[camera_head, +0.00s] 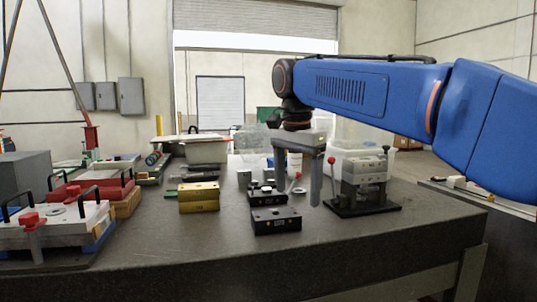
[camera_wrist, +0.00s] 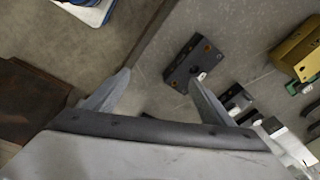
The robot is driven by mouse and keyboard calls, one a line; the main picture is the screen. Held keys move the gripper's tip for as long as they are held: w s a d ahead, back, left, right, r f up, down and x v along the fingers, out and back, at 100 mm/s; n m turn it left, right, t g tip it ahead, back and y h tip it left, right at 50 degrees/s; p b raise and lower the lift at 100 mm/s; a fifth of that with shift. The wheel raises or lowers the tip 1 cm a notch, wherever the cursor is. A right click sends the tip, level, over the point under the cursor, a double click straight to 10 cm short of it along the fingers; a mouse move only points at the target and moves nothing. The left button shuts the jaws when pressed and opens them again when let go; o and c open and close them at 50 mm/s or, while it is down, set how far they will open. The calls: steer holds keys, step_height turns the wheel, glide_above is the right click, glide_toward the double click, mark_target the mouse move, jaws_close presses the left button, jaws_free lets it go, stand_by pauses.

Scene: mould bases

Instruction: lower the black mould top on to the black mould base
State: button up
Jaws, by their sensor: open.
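Two black mould blocks stand on the dark table in the head view. The front black block (camera_head: 276,221) has pale marks on its front face and small spots on top. The rear black block (camera_head: 266,198) is close behind it and has raised light parts on top. I cannot tell for sure which is the top and which the base. My gripper (camera_head: 298,190) is open and empty, pointing down above the table just right of the blocks. In the wrist view, my gripper (camera_wrist: 160,76) has a black block (camera_wrist: 184,64) beyond its right finger, apart from it.
A gold mould (camera_head: 199,197) stands left of the black blocks. Red and white moulds (camera_head: 92,188) fill the left side. The table's front (camera_head: 200,245) is clear.

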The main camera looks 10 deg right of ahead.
mark_target(276, 212)
steer(key=w+a+r+m+g, duration=0.1)
steer(key=w+a+r+m, duration=0.45)
steer(key=w+r, duration=0.2)
steer(key=shift+h, duration=0.3)
steer(key=d+f, duration=0.1)
steer(key=f, duration=1.1)
steer(key=d+f, duration=0.1)
steer(key=f, duration=0.4)
steer(key=shift+w+d+f, duration=0.15)
steer(key=shift+d+f, duration=0.15)
steer(key=shift+f, duration=0.1)
steer(key=c, duration=1.9)
steer(key=shift+o, duration=0.2)
steer(key=shift+r, duration=0.1)
steer(key=shift+r, duration=0.15)
steer(key=shift+r, duration=1.05)
steer(key=shift+r, duration=0.25)
